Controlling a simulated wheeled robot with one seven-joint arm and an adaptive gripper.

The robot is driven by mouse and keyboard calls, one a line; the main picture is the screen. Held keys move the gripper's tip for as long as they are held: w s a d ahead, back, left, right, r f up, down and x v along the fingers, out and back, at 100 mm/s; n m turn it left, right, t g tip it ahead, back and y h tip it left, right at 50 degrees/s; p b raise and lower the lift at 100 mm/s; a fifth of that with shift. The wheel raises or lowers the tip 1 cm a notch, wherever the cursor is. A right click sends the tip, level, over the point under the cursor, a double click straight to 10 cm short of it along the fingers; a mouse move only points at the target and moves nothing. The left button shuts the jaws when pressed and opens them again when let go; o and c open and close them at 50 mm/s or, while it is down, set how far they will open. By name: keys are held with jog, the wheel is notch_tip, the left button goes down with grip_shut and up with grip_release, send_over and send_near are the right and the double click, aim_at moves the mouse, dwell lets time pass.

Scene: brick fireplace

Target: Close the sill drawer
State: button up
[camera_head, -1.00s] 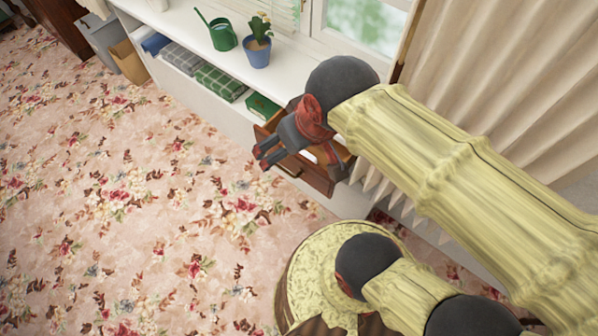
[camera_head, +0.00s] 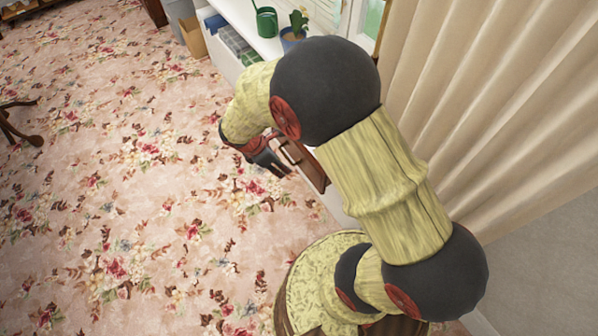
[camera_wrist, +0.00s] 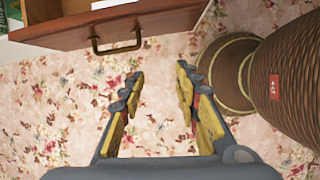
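The brown wooden sill drawer (camera_wrist: 150,22) crosses the top of the wrist view, pulled out, with something white inside. Its dark bar handle (camera_wrist: 117,46) hangs on the front face. In the head view only part of the drawer (camera_head: 312,170) shows; my arm hides the rest. My gripper (camera_wrist: 157,82) is open and empty, its two fingers spread and pointing toward the drawer front. In the wrist view the fingertips appear apart from the handle, below and to its right. In the head view my gripper (camera_head: 268,160) is in front of the drawer, on the room side.
The white sill unit (camera_head: 232,14) holds a green watering can (camera_head: 266,22), a potted plant (camera_head: 298,24) and folded cloths (camera_head: 235,42). A beige curtain (camera_head: 490,90) hangs at right. Open floral carpet (camera_head: 110,200) lies at left; dark wooden legs (camera_head: 18,125) stand at its far left.

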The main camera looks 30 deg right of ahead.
jog(key=shift+w+f+n, duration=0.1)
jog(key=shift+f+n, duration=0.05)
jog(key=shift+n, duration=0.45)
jog(key=shift+c, duration=1.4)
jog(key=shift+d+f, duration=0.1)
jog(key=shift+f, duration=0.2)
jog(key=shift+c, duration=0.6)
jog(key=b+x, duration=0.4)
jog(key=x, duration=0.5)
jog(key=shift+f, duration=0.1)
grip_shut()
jog(key=shift+w+d+b, duration=0.1)
jog(key=shift+d+b, duration=0.75)
jog(key=shift+d, duration=1.2)
jog(key=d+p, duration=0.1)
jog(key=d, duration=0.4)
jog(key=d+p, duration=0.1)
jog(key=d, duration=0.4)
jog(key=d+p, duration=0.2)
jog(key=d, duration=0.2)
jog(key=shift+w+d, duration=0.25)
jog(key=shift+d, duration=0.15)
